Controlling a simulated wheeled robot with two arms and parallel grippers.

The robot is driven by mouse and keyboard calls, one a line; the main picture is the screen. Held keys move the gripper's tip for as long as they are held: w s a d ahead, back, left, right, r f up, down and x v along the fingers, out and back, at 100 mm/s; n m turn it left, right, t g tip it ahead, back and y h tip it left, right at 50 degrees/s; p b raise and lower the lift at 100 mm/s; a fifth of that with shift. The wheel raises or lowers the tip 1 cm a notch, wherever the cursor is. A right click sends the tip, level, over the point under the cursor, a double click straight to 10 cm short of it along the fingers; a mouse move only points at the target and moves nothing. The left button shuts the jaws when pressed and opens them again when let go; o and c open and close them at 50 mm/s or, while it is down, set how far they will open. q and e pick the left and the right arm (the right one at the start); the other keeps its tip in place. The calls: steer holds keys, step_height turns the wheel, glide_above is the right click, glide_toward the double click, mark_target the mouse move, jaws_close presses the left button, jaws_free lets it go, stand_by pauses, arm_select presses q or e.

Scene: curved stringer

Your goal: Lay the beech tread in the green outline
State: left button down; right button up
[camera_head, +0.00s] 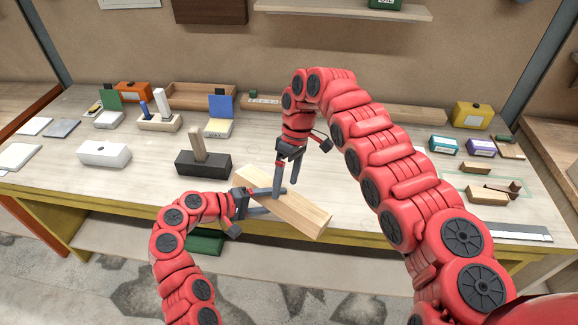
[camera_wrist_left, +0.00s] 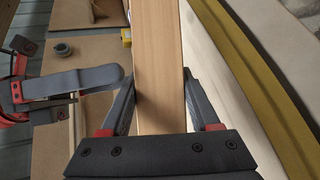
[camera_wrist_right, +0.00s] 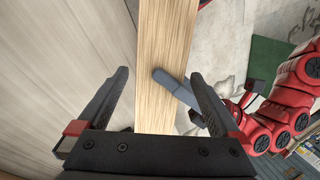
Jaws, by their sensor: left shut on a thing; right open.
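The beech tread (camera_head: 300,212) is a long pale wooden board, held slanted near the bench's front edge, its near right end out over the edge. My left gripper (camera_head: 266,201) is shut on it. In the left wrist view the tread (camera_wrist_left: 160,60) runs between the fingers. My right gripper (camera_head: 287,188) is open, pointing down over the tread's middle. In the right wrist view the tread (camera_wrist_right: 163,60) passes between the spread fingers, with a gap at the left finger; a left gripper finger lies across it.
A dark block with an upright wooden piece (camera_head: 203,163) stands left of the tread, and a white block (camera_head: 104,154) farther left. Small boxes and wooden blocks (camera_head: 487,196) crowd the right end. A metal rule (camera_head: 515,233) lies at the front right.

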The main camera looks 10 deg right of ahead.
mark_target(282, 200)
arm_select(q)
steer(key=shift+r, duration=0.1)
arm_select(e)
steer(key=x, duration=0.6)
steer(key=shift+c, duration=0.3)
steer(key=shift+w, duration=0.1)
jaws_close()
arm_select(q)
steer(key=shift+c, duration=0.2)
jaws_free()
steer(key=shift+a, duration=0.15)
